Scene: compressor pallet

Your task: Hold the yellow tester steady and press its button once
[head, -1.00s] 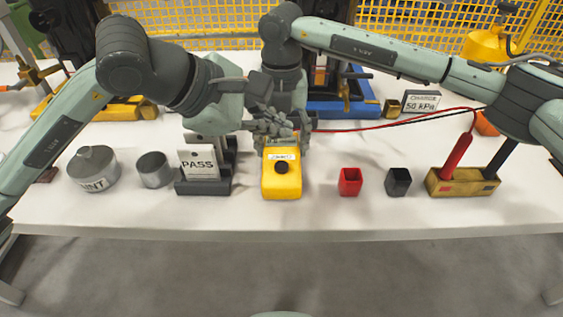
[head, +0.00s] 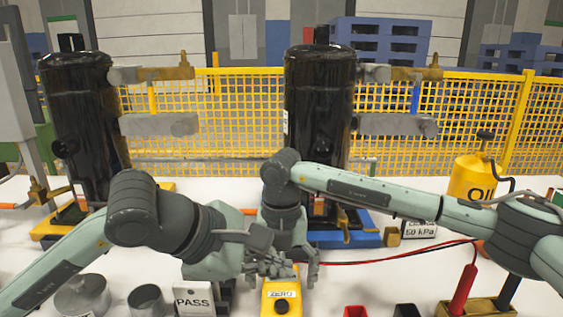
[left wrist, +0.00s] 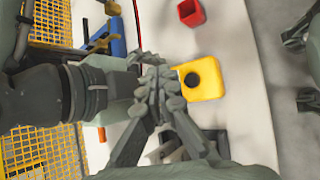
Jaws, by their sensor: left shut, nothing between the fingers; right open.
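The yellow tester (head: 268,295) lies on the white table at the bottom middle of the head view, cut off by the lower edge. Its dark round button (head: 282,306) shows below a white label reading ZERO. My left gripper (head: 270,267) is shut and empty at the tester's far end, short of the button. My right gripper (head: 306,270) is open at the same far end, partly overlapped by the left one. I cannot tell whether either touches the tester.
A PASS card (head: 193,300) stands left of the tester. A red cup (head: 355,311) and a dark cup (head: 406,310) are to the right. Black compressors (head: 318,100) stand behind.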

